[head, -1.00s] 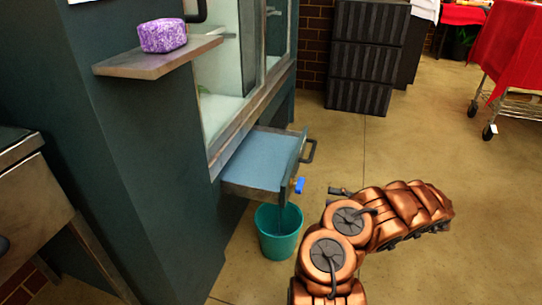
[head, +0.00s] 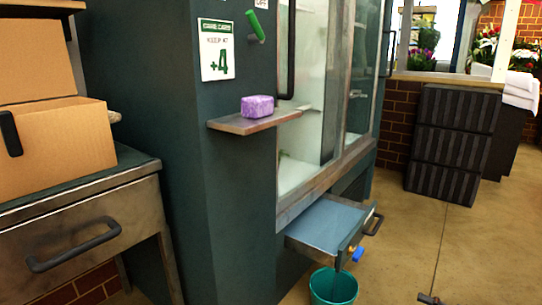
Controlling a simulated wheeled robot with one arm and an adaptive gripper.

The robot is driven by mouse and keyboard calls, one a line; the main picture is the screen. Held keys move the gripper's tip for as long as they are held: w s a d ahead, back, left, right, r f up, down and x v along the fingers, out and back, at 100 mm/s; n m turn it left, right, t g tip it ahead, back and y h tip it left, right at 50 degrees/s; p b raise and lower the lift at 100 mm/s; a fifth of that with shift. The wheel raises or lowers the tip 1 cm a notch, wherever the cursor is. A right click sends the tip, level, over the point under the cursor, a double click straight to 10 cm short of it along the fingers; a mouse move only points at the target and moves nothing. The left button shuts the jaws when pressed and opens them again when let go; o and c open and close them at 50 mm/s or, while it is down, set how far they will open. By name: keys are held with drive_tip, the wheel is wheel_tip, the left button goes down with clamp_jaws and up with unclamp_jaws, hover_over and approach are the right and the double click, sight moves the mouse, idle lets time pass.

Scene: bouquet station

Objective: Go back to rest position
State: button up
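My gripper is not clearly in view, and the copper-coloured arm is out of the frame. A small dark piece (head: 430,298) shows at the bottom edge, right of the bucket. I cannot tell whether it is part of my arm or something on the floor.
A dark green glass-front cabinet (head: 240,190) has a shelf (head: 235,124) with a purple block (head: 257,107). Its low blue tray drawer (head: 325,222) sticks out above a teal bucket (head: 333,287). A cardboard box (head: 60,150) sits on a metal counter (head: 85,240). Floor on the right is clear before black crates (head: 455,130).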

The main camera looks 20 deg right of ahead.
drive_tip(key=w+a+r+n+g+y+p, duration=0.25)
drive_tip(key=w+a+r+p, duration=0.25)
drive_tip(key=a+r, duration=0.45)
drive_tip(key=w+a+r+n+g+y+p, duration=0.25)
drive_tip(key=w+a+r+g+p, duration=0.35)
drive_tip(key=r, duration=0.6)
drive_tip(key=s+a+r+n+g+p, duration=0.2)
drive_tip(key=a+r+n+g+p, duration=0.45)
drive_tip(key=a+r, duration=1.2)
drive_tip(key=s+a+r+g+h+p, duration=0.3)
drive_tip(key=s+a+r+h+p, duration=0.4)
drive_tip(key=s+a+r+p, duration=0.55)
drive_tip(key=s+d+r+h+p, duration=0.2)
drive_tip(key=s+r+h+p, duration=0.2)
drive_tip(key=s+p, duration=0.4)
drive_tip(key=s+d+r+t+h+p, duration=0.1)
drive_tip(key=s+d+r+h+p, duration=0.1)
drive_tip(key=s+r+h+p, duration=0.2)
drive_tip(key=s+p, duration=0.3)
drive_tip(key=p, duration=0.1)
drive_tip(key=shift+s+d+r+m, duration=0.2)
drive_tip(key=shift+s+r+m, duration=0.15)
drive_tip(key=shift+f, duration=0.1)
drive_tip(key=shift+c, duration=0.3)
drive_tip(key=shift+c, duration=0.3)
